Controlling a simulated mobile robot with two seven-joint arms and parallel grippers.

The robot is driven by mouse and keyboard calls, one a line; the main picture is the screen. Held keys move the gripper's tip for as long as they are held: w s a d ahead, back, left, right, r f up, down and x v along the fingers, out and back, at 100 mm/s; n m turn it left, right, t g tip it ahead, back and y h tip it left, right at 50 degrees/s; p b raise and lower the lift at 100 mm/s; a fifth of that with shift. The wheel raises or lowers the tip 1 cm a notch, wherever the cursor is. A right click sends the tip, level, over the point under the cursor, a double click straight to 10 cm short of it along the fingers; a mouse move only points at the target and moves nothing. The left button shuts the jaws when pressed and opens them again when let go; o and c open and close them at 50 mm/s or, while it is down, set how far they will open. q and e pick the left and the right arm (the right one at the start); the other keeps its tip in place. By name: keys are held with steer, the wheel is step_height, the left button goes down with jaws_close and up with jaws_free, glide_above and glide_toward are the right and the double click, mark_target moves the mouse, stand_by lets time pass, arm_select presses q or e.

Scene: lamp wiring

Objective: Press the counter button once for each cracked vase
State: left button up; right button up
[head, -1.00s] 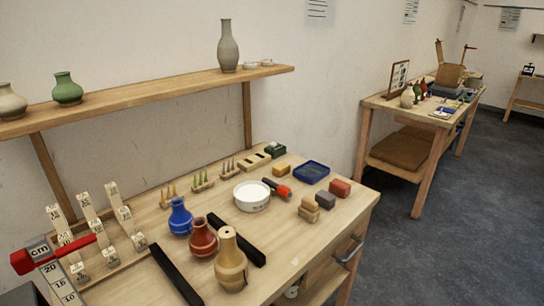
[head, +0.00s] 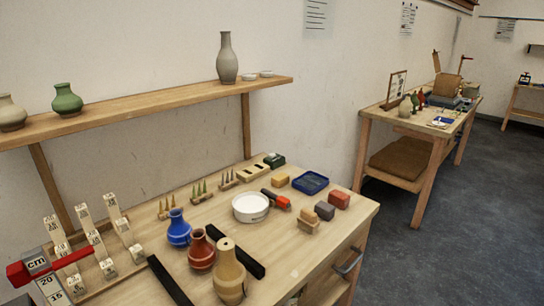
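A blue vase (head: 178,230), a red-brown vase (head: 201,250) and a tan vase (head: 229,274) stand upright in a row on the near bench, between two black bars. On the wall shelf stand a cream vase (head: 11,113), a green vase (head: 67,101) and a tall grey vase (head: 227,60). Several small vases, one of them pale (head: 405,107), stand on the far table. Cracks cannot be made out on any vase at this size. I cannot pick out a counter button for certain. A small dark green box (head: 275,160) sits at the bench's back edge. Neither gripper is in view.
The far table (head: 378,111) stands beyond; grey floor (head: 460,210) is clear.

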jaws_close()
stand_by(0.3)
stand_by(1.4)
